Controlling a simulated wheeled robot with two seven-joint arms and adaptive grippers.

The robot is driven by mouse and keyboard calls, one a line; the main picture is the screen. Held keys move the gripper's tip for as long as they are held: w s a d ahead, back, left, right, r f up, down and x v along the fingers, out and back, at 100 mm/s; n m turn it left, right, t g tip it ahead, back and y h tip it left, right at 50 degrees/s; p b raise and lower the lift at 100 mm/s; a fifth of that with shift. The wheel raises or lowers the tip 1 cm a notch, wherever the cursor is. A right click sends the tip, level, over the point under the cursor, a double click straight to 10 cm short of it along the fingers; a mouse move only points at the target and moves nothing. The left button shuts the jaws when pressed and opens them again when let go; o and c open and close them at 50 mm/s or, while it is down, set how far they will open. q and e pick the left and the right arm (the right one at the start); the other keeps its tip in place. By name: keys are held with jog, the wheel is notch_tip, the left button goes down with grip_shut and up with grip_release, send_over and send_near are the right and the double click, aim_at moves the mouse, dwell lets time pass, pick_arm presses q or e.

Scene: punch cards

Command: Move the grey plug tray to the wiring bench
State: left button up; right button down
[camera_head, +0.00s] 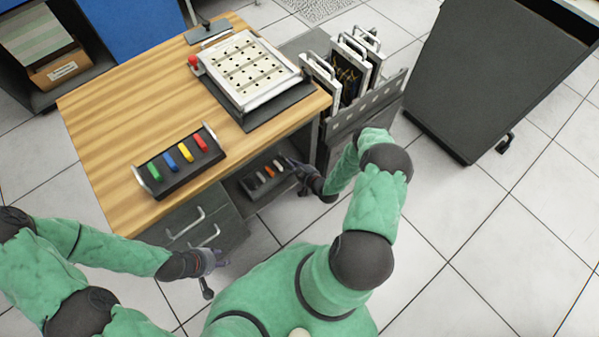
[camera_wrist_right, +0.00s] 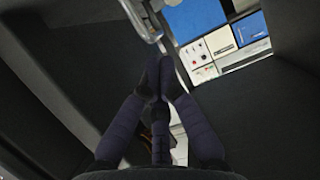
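A dark tray with grey, white and orange plugs (camera_head: 265,180) sits low in the open space under the wooden bench (camera_head: 110,110). My right gripper (camera_head: 292,165) is at this tray's right end; whether it touches the tray is too small to tell. In the right wrist view its fingertips (camera_wrist_right: 160,68) come together, with no object clearly visible between them. A second dark tray with green, blue, yellow and red plugs (camera_head: 178,182) lies on the bench top. My left gripper (camera_head: 214,262) hangs in front of the bench drawers, away from both trays; its finger opening is unclear.
A white perforated panel (camera_head: 248,70) lies on a dark mat at the bench's back right. A grey rack (camera_head: 375,105) with several handled panels stands right of the bench. A large dark cabinet (camera_head: 490,75) is further right. The tiled floor at the right front is clear.

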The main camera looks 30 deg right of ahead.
aim_at(282, 155)
jog(key=w, duration=0.2)
jog(key=w+b, duration=0.1)
jog(key=w, duration=0.1)
jog(key=shift+w+a+f, duration=0.1)
jog(key=shift+w+a, duration=0.1)
jog(key=shift+s+f+b, duration=0.15)
jog(key=shift+f+b, duration=0.35)
jog(key=shift+f, duration=0.2)
